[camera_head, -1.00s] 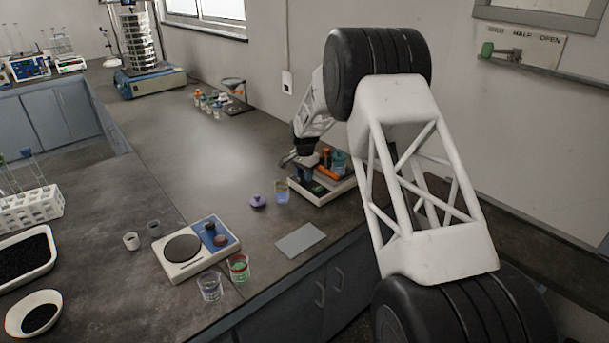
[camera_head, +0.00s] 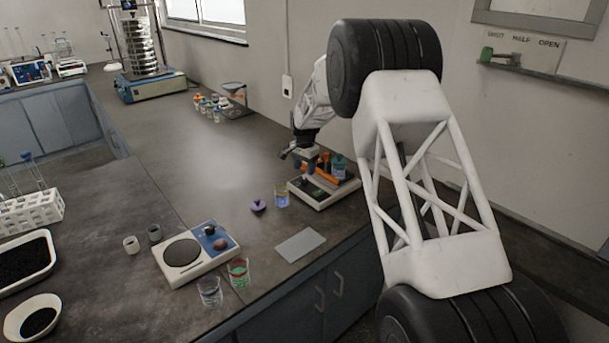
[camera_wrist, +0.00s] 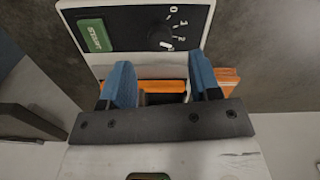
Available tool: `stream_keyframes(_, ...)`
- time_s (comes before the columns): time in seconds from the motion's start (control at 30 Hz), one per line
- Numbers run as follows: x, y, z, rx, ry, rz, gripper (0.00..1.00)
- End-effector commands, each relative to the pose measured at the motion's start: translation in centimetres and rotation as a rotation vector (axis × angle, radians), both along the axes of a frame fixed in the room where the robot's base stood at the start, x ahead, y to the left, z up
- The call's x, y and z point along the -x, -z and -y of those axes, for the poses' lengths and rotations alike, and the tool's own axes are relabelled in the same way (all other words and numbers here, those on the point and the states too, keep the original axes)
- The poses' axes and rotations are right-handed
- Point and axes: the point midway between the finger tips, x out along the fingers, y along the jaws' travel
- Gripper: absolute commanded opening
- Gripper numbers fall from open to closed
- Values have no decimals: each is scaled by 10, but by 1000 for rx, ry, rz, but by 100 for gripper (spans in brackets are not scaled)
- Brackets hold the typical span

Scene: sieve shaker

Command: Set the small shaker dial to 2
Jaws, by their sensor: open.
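The small shaker (camera_head: 318,195), a pale base with a dark panel, stands near the bench's right edge in the head view. In the wrist view its panel shows a black dial (camera_wrist: 160,31) with white numbers 0, 1 and 2 around its right side. A white mark lies at the dial's lower edge; I cannot tell its exact setting. A green START button (camera_wrist: 94,35) is left of the dial. My gripper (camera_wrist: 162,66) is open, its blue fingers apart, just below the dial in the picture. In the head view my gripper (camera_head: 297,153) hangs above the small shaker.
An orange part (camera_wrist: 163,86) of the shaker shows between my fingers. A blue-filled beaker (camera_head: 281,196) and a purple object (camera_head: 258,205) stand left of the shaker. A flat grey plate (camera_head: 300,245) lies in front.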

Motion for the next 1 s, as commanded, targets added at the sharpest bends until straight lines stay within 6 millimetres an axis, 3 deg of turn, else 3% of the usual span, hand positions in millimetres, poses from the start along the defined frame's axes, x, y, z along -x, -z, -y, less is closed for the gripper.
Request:
stream_keyframes(0.27,0,-24,0,0,0,0,57)
stream_keyframes(0.73,1,-28,1,0,-1,0,57)
stream_keyframes(1.0,16,-51,15,-2,-19,10,57)
